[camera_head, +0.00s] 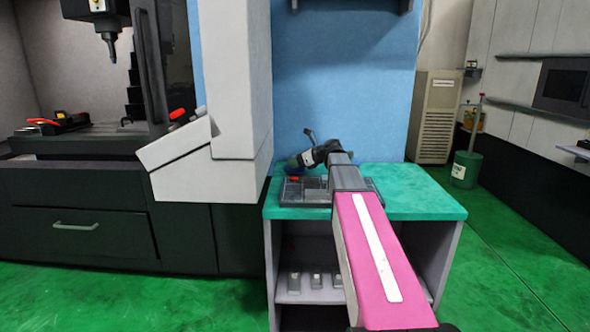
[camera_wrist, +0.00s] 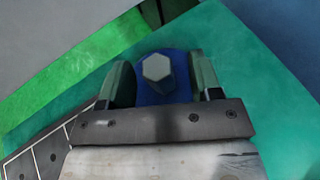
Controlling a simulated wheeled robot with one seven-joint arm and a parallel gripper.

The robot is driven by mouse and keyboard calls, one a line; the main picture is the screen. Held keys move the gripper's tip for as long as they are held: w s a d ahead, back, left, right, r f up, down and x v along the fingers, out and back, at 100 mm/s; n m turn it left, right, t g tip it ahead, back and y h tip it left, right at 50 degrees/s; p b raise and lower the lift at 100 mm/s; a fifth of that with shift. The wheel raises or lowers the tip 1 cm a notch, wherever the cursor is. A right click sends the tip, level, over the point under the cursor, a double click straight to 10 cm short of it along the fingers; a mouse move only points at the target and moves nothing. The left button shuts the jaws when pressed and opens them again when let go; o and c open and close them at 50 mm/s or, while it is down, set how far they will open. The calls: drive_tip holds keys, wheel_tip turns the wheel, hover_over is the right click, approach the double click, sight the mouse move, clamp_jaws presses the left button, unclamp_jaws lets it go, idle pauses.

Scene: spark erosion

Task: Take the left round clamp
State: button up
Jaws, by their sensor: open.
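A blue round clamp (camera_wrist: 148,98) with a light grey hexagonal top (camera_wrist: 156,68) shows in the wrist view. My gripper (camera_wrist: 161,75) is open, with one green-grey finger on each side of the clamp. Whether the fingers touch it is not clear. In the head view a small blue shape (camera_head: 293,163) shows at the gripper end of my arm, on the left part of the green tabletop (camera_head: 425,195). My arm hides much of this area, and I cannot make out a second round clamp.
A dark compartment tray (camera_head: 318,196) with a red item (camera_head: 295,179) lies on the table beneath my arm; its edge shows in the wrist view (camera_wrist: 50,152). A white machine housing (camera_head: 235,90) stands close on the left. The table's right side is clear. Small grey blocks (camera_head: 316,280) stand on the lower shelf.

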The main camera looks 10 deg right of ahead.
drive_tip(key=shift+w+a+f, duration=0.1)
drive_tip(key=shift+w+a, duration=0.15)
clamp_jaws()
